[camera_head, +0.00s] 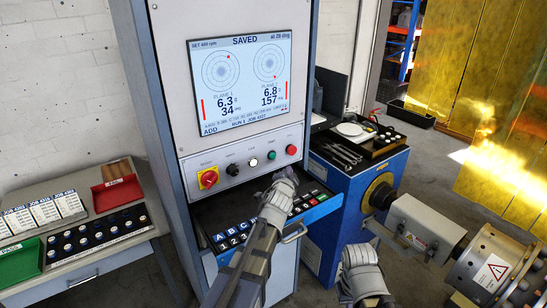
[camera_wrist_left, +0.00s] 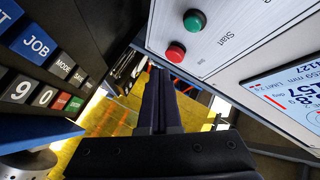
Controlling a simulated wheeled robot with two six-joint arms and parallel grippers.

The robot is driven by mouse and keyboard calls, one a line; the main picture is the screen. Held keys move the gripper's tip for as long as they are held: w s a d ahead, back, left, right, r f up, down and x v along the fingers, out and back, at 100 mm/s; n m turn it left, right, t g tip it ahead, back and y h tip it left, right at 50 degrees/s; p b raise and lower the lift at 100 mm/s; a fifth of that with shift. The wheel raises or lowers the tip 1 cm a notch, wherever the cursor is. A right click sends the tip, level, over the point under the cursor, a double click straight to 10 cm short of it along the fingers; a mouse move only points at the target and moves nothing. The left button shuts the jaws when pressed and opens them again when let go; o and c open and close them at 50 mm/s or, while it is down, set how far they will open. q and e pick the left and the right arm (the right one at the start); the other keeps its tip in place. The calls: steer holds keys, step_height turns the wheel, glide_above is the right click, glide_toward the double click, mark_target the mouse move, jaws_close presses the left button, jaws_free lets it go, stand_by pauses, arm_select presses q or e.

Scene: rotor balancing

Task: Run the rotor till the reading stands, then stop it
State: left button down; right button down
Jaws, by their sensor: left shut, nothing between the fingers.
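The screen (camera_head: 240,75) on the cabinet reads SAVED, with plane values 6.3 at 34 and 6.8 at 157. Below it, the panel has a green button (camera_head: 271,155) and a red button (camera_head: 291,149). The wrist view also shows the green button (camera_wrist_left: 194,21), marked Start, and the red button (camera_wrist_left: 176,52). My left gripper (camera_head: 286,176) is shut and empty, over the keypad drawer below the panel. Its closed fingers show in the wrist view (camera_wrist_left: 157,80), apart from the buttons. My right arm's grey end shows at the bottom; its fingers cannot be made out.
The keypad (camera_head: 232,232) lies in the open drawer. A red and yellow switch (camera_head: 208,178) is at the panel's left. A grey bolted drum (camera_head: 497,268) with a warning label is at lower right. A bench (camera_head: 100,250) with trays stands left, a blue cabinet (camera_head: 350,200) right.

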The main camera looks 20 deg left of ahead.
mark_target(273, 156)
arm_select(q)
steer(key=w+a, duration=0.4)
steer(key=a, duration=0.1)
steer(key=shift+a, duration=0.2)
steer(key=shift+w+a, duration=0.1)
steer(key=shift+w, duration=0.1)
stand_by(1.9)
steer(key=shift+w+a, duration=0.15)
steer(key=shift+a, duration=0.05)
